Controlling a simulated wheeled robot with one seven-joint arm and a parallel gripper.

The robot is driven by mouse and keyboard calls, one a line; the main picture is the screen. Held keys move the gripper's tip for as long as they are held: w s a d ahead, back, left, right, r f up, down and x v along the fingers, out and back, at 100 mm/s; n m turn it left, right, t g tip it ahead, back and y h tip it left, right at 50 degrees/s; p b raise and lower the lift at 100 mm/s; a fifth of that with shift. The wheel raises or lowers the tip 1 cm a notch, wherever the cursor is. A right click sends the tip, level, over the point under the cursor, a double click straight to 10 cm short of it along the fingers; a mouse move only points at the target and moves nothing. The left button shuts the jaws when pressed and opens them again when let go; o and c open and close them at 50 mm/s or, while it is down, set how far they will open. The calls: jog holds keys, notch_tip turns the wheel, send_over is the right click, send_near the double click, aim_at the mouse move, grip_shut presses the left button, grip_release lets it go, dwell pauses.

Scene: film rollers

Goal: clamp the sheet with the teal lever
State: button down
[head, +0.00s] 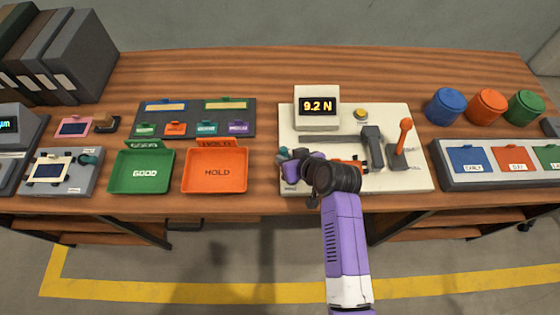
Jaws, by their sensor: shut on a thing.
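A small grey fixture (88,182) stands on the bench at the far left. A cream-framed sheet with a dark blue middle (48,170) lies on it.
The white machine has a display reading 9.2 N (318,107) and an orange-knobbed lever (403,140). A green GOOD tray (141,188) and an orange HOLD tray (215,187) lie between my gripper and the fixture. A pink-framed piece (73,126) lies behind the fixture.

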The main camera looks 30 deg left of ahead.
jog(key=shift+w+r+m+t+h+p, duration=0.3)
jog(key=shift+m+t+p, duration=0.2)
jog(key=shift+m, duration=0.25)
jog(key=shift+w+r+m+t+h+p, duration=0.2)
jog(key=shift+w+r+m+t+p, duration=0.2)
jog(key=shift+m+t, duration=0.3)
jog(key=shift+d, duration=0.15)
jog(key=c, duration=1.4)
grip_release()
jog(key=shift+f, duration=0.1)
jog(key=shift+o, duration=0.4)
jog(key=shift+d+f, duration=0.15)
jog(key=shift+f, duration=0.1)
jog(key=v, duration=0.6)
jog(key=shift+s+d+r, duration=0.1)
jog(key=shift+s+r, duration=0.05)
jog(key=shift+s+d+r, duration=0.3)
jog(key=shift+r, duration=0.2)
jog(key=shift+w, duration=0.1)
